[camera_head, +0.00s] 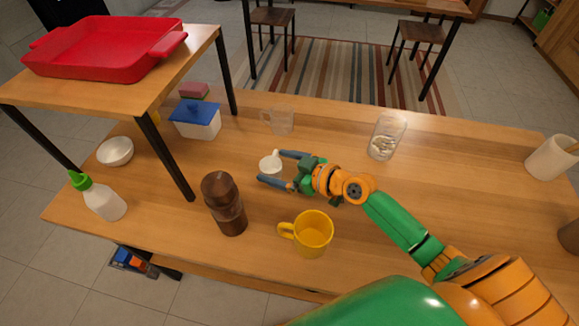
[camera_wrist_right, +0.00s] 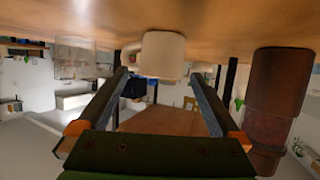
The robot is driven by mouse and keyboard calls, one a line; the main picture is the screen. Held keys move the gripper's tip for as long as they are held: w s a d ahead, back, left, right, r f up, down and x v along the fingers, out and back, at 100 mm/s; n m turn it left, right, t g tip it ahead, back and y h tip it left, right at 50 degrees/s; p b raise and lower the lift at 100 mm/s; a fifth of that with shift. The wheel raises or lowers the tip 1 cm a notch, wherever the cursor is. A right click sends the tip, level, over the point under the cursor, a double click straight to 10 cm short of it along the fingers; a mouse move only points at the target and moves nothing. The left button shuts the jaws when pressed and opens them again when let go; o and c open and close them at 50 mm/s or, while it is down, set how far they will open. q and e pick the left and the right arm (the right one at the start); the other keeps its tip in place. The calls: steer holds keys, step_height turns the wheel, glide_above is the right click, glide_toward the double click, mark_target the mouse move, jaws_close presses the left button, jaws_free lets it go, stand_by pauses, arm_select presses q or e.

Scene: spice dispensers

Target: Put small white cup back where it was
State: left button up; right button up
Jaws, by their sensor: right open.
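The small white cup (camera_head: 270,163) stands on the wooden table in the middle of the head view. It also shows in the right wrist view (camera_wrist_right: 163,52), where the picture is upside down and the table is at the top. My right gripper (camera_head: 273,167) is open at the cup, low over the table. Its two fingers lie on either side of the cup, and I see no clear grip on it. In the right wrist view the fingers (camera_wrist_right: 160,88) are spread apart with the cup between and beyond their tips. My left gripper is not in view.
A brown mill (camera_head: 223,203) and a yellow mug (camera_head: 312,233) stand in front of the cup. A clear glass mug (camera_head: 280,121) is behind it, and a glass jar (camera_head: 387,136) to the right. A blue-lidded box (camera_head: 196,119) and raised shelf (camera_head: 150,90) are left.

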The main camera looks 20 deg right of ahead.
steer(key=b+v, duration=0.1)
steer(key=v, duration=0.9)
steer(key=shift+s+d, duration=0.2)
steer(key=shift+s, duration=0.15)
steer(key=shift+s+d+r, duration=0.1)
steer(key=shift+s+r, duration=0.1)
steer(key=shift+r, duration=0.05)
